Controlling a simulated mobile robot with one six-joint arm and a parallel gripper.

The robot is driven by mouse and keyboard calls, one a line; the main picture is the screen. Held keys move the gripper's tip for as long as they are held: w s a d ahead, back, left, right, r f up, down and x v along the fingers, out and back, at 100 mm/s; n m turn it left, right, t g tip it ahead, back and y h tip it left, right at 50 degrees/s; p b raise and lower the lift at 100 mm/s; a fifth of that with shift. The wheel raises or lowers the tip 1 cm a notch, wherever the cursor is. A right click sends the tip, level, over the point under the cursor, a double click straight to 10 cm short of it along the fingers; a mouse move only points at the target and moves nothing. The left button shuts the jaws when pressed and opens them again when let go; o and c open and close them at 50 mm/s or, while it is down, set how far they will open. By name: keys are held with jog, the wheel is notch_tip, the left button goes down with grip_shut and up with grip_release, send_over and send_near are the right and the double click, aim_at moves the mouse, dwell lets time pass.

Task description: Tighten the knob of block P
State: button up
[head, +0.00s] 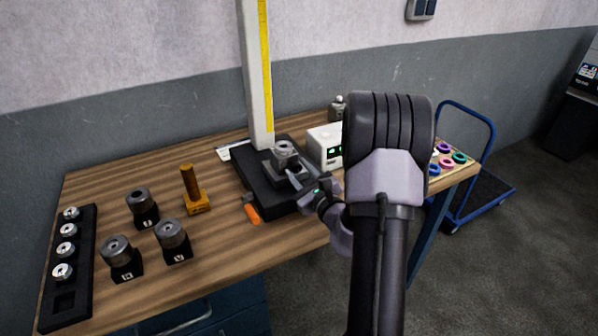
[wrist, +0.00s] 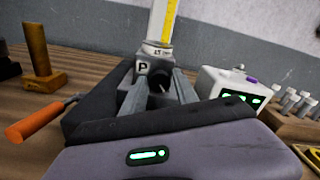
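Block P (wrist: 142,68) is a grey metal block with a black "P" on a white label. It stands on the black base of the height gauge, and in the head view block P (head: 284,155) carries a round grey part on top. Its dark knob (wrist: 159,86) faces my wrist camera. My gripper (wrist: 160,82) points at this face, with one finger on each side of the knob. The fingers stand apart and look clear of the knob, though contact is hard to judge. In the head view my gripper (head: 297,178) is close in front of the block, partly hidden by my arm.
A tall column with a yellow scale (head: 266,65) rises behind. An orange-handled tool (head: 253,213) lies left of the gripper, near a wooden peg stand (head: 194,195). A white box with green display (head: 325,143) stands right. Several labelled blocks and a black rack (head: 72,300) occupy the left.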

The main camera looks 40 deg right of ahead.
grip_shut()
jog(key=shift+m+p, duration=0.3)
jog(key=m+p, duration=0.2)
jog(key=m, duration=0.1)
jog(key=shift+r+m, duration=0.1)
jog(key=shift+m, duration=0.2)
jog(key=shift+m+p, duration=1.25)
jog(key=shift+m, duration=0.25)
